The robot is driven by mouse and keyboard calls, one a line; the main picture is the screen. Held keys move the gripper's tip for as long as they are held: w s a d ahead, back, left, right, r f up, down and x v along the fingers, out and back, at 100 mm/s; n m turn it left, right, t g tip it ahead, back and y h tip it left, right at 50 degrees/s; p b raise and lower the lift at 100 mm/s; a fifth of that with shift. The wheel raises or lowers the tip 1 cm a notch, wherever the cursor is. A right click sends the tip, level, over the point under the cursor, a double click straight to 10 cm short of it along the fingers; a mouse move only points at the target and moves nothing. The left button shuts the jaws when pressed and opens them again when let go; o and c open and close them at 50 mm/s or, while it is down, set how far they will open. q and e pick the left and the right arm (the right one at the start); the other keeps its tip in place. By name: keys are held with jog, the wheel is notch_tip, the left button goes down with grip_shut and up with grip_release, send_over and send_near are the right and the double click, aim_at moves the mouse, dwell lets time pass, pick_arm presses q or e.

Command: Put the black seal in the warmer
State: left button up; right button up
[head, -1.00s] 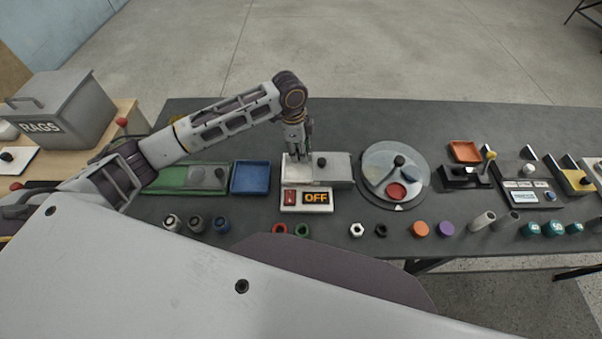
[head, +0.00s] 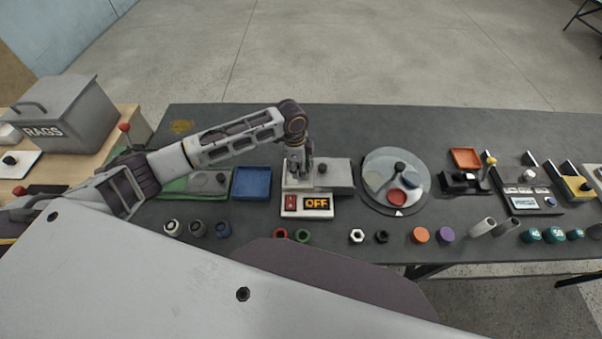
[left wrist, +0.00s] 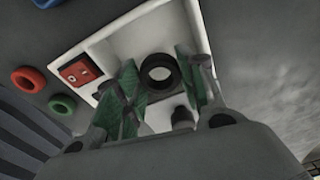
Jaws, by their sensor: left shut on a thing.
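The black seal (left wrist: 160,72) is a ring between the green finger pads of my left gripper (left wrist: 161,80), which is shut on it. The warmer is a white box with an open well (left wrist: 113,44); it also shows in the head view (head: 289,183). My left gripper (head: 298,172) points down into or just above this well. A dark square lies below the seal; I cannot tell whether the seal touches it. The grey lid (head: 338,179) with a black knob sits at the right of the well. The warmer's display (head: 317,203) reads OFF, beside a red switch (head: 290,202). My right gripper is not in view.
A blue tray (head: 251,183) stands left of the warmer, and a round turntable (head: 396,159) stands to its right. A red ring (head: 280,234) and a green ring (head: 303,236) lie in front. The table behind the warmer is clear.

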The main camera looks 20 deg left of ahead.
pick_arm(q)
jog(key=shift+f, duration=0.1)
jog(key=shift+f, duration=1.8)
jog(key=shift+f, duration=0.1)
jog(key=o, duration=0.6)
jog(key=shift+c, duration=0.2)
jog(key=shift+s+a+r+b, duration=0.1)
jog(key=shift+a+r, duration=0.15)
jog(key=shift+r, duration=1.8)
jog(key=shift+w+a+r+b, duration=0.1)
jog(key=shift+a+r, duration=0.1)
jog(key=shift+r, duration=1.8)
jog(key=shift+s+a+r+b, duration=0.1)
jog(key=shift+a+r, duration=0.15)
jog(key=shift+r, duration=1.8)
